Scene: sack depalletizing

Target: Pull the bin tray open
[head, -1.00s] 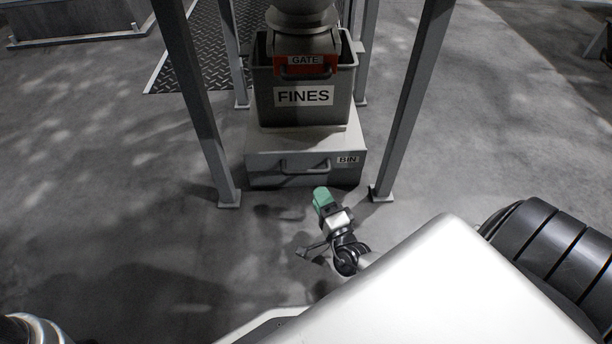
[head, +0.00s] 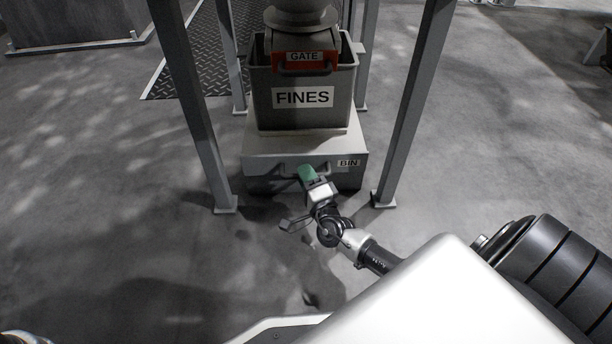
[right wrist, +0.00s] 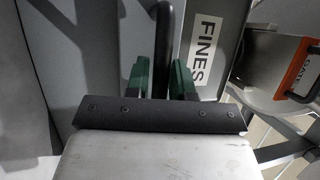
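The bin tray (head: 262,174) is the low grey drawer with a BIN label on its front, under the FINES box. It looks closed. Its dark handle (head: 283,167) is partly hidden behind my right gripper (head: 306,172) in the head view. In the right wrist view, the handle (right wrist: 162,40) runs upright between the two green fingers of my right gripper (right wrist: 158,80). The fingers are apart, with visible gaps beside the handle, nearer the right finger. My left gripper is not in view.
The grey FINES box (head: 304,97) stands on top of the bin housing, below a red GATE plate (head: 305,58). Grey frame legs stand left (head: 196,110) and right (head: 408,110) of the bin. The floor in front of the bin is clear.

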